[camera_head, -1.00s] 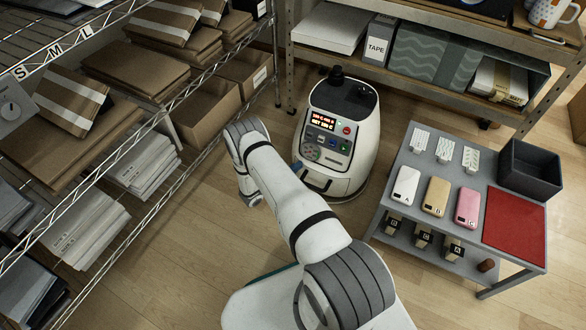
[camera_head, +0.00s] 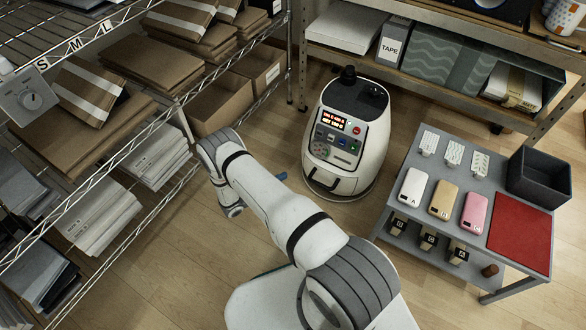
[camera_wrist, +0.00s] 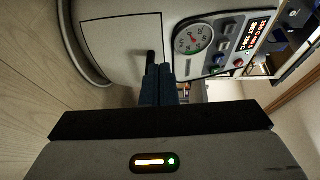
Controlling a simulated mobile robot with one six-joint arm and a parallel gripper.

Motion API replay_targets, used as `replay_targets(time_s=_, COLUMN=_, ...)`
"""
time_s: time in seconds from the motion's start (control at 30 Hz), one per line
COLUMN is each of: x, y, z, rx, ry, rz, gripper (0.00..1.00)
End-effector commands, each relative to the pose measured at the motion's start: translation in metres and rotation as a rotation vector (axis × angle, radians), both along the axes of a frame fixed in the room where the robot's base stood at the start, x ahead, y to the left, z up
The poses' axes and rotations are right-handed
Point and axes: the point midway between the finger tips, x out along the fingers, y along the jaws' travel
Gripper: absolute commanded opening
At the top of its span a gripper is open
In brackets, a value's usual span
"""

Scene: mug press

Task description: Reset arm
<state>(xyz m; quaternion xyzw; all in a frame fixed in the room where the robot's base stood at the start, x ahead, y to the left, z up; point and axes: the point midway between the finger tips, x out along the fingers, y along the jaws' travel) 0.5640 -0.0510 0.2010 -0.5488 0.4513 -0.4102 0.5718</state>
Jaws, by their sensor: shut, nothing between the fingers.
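The white mug press (camera_head: 346,137) stands on the floor, with a lit red display, buttons and a dial on its front panel. In the wrist view its body (camera_wrist: 115,62) and panel fill the upper part, turned sideways. A dark handle (camera_wrist: 151,58) on its front shows just beyond my fingers in that view. My gripper (camera_head: 283,176) is mostly hidden behind my arm in the head view; only blue fingertips show, apart from the press at its left. In the wrist view my gripper's blue fingers (camera_wrist: 159,72) are together and empty.
A wire shelf (camera_head: 150,65) with parcels and paper stacks is close at the left. A storage shelf (camera_head: 420,95) stands behind the press. A grey table (camera_head: 395,225) with phones, a red mat (camera_head: 519,232) and a dark bin (camera_head: 538,176) is at the right. Some floor between is free.

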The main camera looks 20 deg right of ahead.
Motion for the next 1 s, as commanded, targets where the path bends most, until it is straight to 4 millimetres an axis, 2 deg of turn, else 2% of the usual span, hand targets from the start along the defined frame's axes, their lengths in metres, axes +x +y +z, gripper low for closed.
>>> replay_targets(time_s=0.03, x=-0.002, y=0.008, z=0.002, rx=0.000, ry=0.000, rz=0.003, gripper=0.00)
replay_targets(time_s=0.2, x=-0.006, y=0.022, z=0.002, rx=-0.001, ry=0.001, rz=-0.001, gripper=0.00)
replay_targets(time_s=0.47, x=-0.007, y=0.023, z=0.001, rx=-0.001, ry=0.001, rz=-0.004, gripper=0.00)
replay_targets(time_s=0.57, x=-0.005, y=0.022, z=0.012, rx=0.009, ry=-0.016, rz=-0.015, gripper=0.00)
replay_targets(time_s=0.67, x=0.001, y=0.021, z=0.044, rx=0.048, ry=-0.076, rz=-0.061, gripper=0.00)
replay_targets(time_s=0.87, x=0.010, y=0.014, z=0.159, rx=0.191, ry=-0.324, rz=-0.252, gripper=0.00)
replay_targets(time_s=1.0, x=0.006, y=0.009, z=0.241, rx=0.290, ry=-0.521, rz=-0.406, gripper=0.00)
